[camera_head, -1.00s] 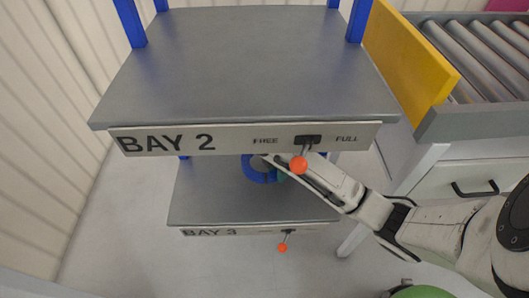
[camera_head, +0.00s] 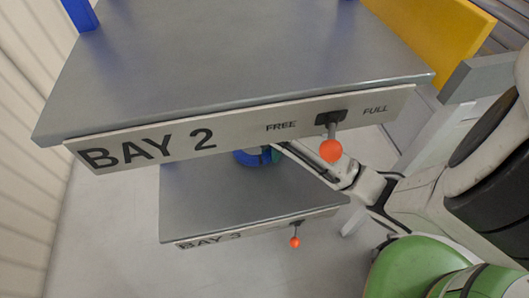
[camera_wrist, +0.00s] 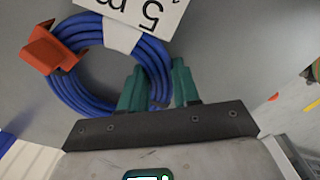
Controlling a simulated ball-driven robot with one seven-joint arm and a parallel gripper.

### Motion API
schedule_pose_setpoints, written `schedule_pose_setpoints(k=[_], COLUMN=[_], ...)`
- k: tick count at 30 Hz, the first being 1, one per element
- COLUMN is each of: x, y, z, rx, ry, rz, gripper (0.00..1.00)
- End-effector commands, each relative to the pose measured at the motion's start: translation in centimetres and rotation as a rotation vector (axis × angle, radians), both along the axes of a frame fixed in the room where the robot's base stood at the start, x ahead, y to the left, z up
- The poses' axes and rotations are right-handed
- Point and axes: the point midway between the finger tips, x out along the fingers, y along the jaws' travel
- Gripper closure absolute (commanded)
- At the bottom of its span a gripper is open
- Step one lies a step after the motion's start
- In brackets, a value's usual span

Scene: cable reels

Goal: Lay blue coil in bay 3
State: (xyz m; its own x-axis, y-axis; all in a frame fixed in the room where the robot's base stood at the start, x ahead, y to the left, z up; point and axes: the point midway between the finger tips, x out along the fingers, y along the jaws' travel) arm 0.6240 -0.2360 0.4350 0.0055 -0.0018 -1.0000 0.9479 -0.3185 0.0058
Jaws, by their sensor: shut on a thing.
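The blue coil (camera_wrist: 72,88) shows in the wrist view with an orange clip (camera_wrist: 50,50) and a white band and tag (camera_wrist: 140,12) marked 5 m. My gripper (camera_wrist: 159,66) has its teal fingers on either side of the coil's right strands, shut on them. In the head view the coil (camera_head: 247,158) is partly hidden behind the bay 2 front, over the rear part of the bay 3 shelf (camera_head: 220,195). I cannot tell whether it touches the shelf. My gripper (camera_head: 274,152) is mostly hidden there too.
The bay 2 shelf (camera_head: 240,55) is empty and lies above bay 3. Its lever with an orange knob (camera_head: 331,151) hangs in front, as does the bay 3 knob (camera_head: 295,242). A yellow panel (camera_head: 440,30) stands at right. The visible bay 3 surface is clear in front.

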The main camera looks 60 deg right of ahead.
Motion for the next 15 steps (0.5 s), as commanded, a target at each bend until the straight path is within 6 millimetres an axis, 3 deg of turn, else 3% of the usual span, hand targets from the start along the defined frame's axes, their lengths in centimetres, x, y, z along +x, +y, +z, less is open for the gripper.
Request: schedule_pose_setpoints(k=[12, 13, 15], x=[-0.10, -0.12, -0.11], y=[-0.07, -0.04, -0.05], z=[-0.30, -0.33, -0.22], rx=[-0.002, -0.001, -0.001], ry=[-0.002, 0.000, 0.000], rz=[0.000, 0.000, 0.000], gripper=[1.00, 0.68, 0.61])
